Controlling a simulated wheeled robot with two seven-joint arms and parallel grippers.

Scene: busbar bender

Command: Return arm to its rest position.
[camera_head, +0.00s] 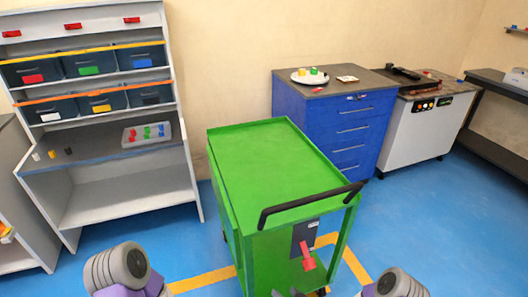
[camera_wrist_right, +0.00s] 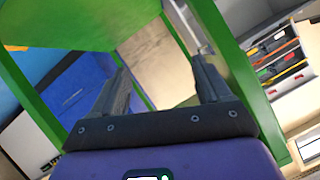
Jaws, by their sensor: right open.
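My right gripper (camera_wrist_right: 162,84) is open in the wrist view, with its two dark fingers apart and nothing held between them. Green posts of the cart and the beige wall show beyond the fingers. In the head view only dark tips of it (camera_head: 288,293) show at the bottom edge, low in front of the green cart (camera_head: 275,165). My right arm (camera_head: 395,284) shows at the bottom right and my left arm (camera_head: 125,272) at the bottom left. My left gripper is out of view.
The cart has an empty top, a black handle (camera_head: 312,200) and a red piece (camera_head: 308,258) on its near end. A grey shelf with bins (camera_head: 100,190) stands left. A blue drawer cabinet (camera_head: 335,130) and a white cabinet (camera_head: 425,125) stand behind right. Blue floor (camera_head: 440,215) is clear at right.

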